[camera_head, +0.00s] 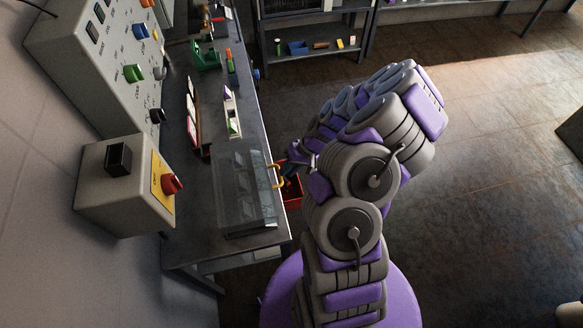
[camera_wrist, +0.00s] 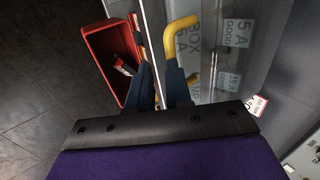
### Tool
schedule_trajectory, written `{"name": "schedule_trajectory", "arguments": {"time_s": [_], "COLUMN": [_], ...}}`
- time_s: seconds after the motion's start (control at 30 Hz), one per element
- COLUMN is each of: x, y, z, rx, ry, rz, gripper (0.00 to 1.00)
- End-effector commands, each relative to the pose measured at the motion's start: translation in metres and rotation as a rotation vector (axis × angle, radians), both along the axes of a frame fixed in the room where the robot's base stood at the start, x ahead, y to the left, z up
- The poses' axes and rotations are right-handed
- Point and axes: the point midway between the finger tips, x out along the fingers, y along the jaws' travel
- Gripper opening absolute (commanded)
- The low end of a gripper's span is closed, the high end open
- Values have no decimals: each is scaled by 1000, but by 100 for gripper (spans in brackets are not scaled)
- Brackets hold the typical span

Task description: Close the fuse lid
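The clear fuse lid (camera_head: 243,185) is a see-through panel on the workbench in the head view. A yellow handle (camera_head: 277,176) sticks out from its right edge. In the wrist view the handle (camera_wrist: 182,32) is close up beside the fingers, and the clear lid (camera_wrist: 212,50) fills the area to its right. My gripper (camera_wrist: 158,66) has its two dark fingers apart, with a gap between them, right at the handle. Part of the handle is hidden behind the right finger. I cannot tell the lid's exact angle. My gripper (camera_head: 297,162) is small and partly hidden in the head view.
A red bin (camera_wrist: 112,46) with small items stands below the bench edge, left of the fingers. A grey switch box with a red knob (camera_head: 172,184) and a control panel (camera_head: 103,65) stand left of the lid. Open floor (camera_head: 490,170) lies to the right.

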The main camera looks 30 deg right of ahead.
Motion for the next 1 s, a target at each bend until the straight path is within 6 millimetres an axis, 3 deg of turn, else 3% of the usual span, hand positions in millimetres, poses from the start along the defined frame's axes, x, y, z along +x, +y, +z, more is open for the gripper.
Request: {"name": "schedule_trajectory", "arguments": {"time_s": [0.37,1.0], "x": [-1,-12], "y": [13,-37], "z": [2,9], "rx": [-1,3], "ry": [3,-2], "rz": [2,-3], "gripper": [38,38]}}
